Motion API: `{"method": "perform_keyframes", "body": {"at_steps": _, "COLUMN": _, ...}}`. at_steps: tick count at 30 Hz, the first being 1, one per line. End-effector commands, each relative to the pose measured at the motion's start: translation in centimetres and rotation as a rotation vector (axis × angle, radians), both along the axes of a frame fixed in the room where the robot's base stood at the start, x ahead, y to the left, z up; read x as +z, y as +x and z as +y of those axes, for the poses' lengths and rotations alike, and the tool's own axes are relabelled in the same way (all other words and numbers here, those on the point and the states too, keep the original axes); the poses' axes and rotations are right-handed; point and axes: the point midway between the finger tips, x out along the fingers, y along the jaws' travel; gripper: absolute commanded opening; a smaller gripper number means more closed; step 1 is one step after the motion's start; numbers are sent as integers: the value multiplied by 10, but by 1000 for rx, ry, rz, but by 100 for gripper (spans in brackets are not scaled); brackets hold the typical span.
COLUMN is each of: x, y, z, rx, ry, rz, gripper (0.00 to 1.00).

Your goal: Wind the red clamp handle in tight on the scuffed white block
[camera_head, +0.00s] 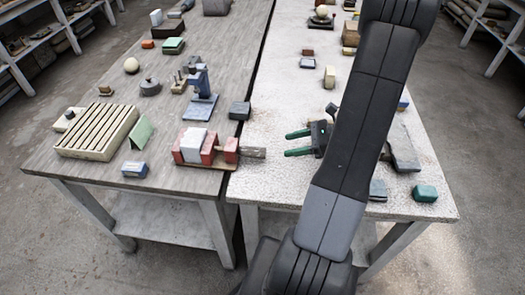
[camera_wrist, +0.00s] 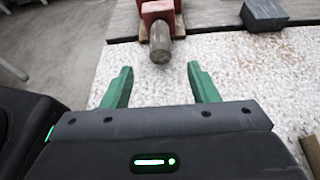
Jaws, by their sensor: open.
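The red clamp (camera_head: 209,155) lies near the front right edge of the left table. The white block (camera_head: 193,144) sits between its red jaws; I cannot tell whether both jaws touch it. The clamp's handle end, a grey-brown cylinder (camera_head: 253,152), sticks out to the right toward the speckled table. In the wrist view the cylinder (camera_wrist: 160,43) points toward me from a red part (camera_wrist: 161,12). My gripper (camera_head: 287,144) has green fingers and is open and empty. It is to the right of the cylinder, apart from it.
A dark block (camera_head: 239,110) stands behind the cylinder, and a blue press-like tool (camera_head: 200,95) stands behind the clamp. A slatted cream tray (camera_head: 97,133) and a small blue box (camera_head: 134,169) are to the left.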

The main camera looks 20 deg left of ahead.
Motion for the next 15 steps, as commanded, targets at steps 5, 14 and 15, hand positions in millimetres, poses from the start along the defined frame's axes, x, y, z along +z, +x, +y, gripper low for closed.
{"method": "perform_keyframes", "body": {"at_steps": 5, "x": -14, "y": -11, "z": 35, "rx": 5, "ry": 0, "rz": 6, "gripper": 54}}
{"method": "perform_keyframes", "body": {"at_steps": 14, "x": -36, "y": -25, "z": 85, "rx": 3, "ry": -1, "rz": 5, "gripper": 54}}
{"method": "perform_keyframes", "body": {"at_steps": 15, "x": -37, "y": -26, "z": 90, "rx": 2, "ry": 0, "rz": 4, "gripper": 54}}
